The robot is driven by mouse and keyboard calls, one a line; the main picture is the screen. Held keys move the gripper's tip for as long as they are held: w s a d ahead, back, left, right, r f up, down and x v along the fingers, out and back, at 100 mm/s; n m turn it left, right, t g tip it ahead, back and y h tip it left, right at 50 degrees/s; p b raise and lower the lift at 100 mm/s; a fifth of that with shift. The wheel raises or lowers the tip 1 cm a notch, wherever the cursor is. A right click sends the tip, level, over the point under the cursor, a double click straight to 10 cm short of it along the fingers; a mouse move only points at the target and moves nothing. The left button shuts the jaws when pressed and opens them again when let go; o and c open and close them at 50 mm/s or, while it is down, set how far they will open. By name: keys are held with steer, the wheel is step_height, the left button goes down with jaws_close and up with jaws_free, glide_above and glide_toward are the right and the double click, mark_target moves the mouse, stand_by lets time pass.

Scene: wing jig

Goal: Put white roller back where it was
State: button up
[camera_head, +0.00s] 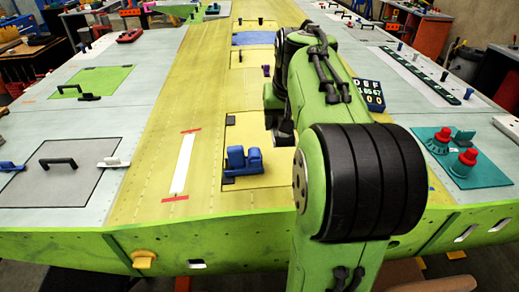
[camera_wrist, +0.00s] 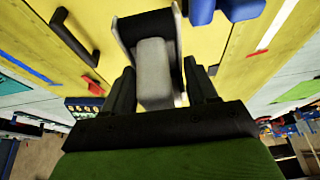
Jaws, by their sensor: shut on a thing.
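The white roller (camera_wrist: 155,62) shows in the wrist view as a pale rounded block between dark side plates. My gripper (camera_wrist: 160,88) has its two black fingers shut on it, one on each side. The roller lies over the yellow panel in that view; whether it touches the surface, I cannot tell. In the head view my green arm stands in front, and the roller and fingertips are hidden behind it.
A blue block-like tool (camera_head: 243,160) sits on the yellow panel, left of my arm. A white strip with red ends (camera_head: 182,165) lies further left. A teal tray with red knobs (camera_head: 462,160) is at the right.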

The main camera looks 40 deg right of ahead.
mark_target(286, 140)
steer(key=f, duration=0.1)
steer(key=s+f+b, duration=0.1)
steer(key=f, duration=0.3)
steer(key=shift+s+b, duration=0.3)
steer(key=shift+b, duration=0.1)
steer(key=f, duration=0.3)
steer(key=f+b, duration=0.1)
steer(key=shift+w+f, duration=0.3)
steer(key=shift+f, duration=0.1)
steer(key=shift+s+r, duration=0.1)
steer(key=o, duration=0.6)
steer(key=shift+o, duration=0.7)
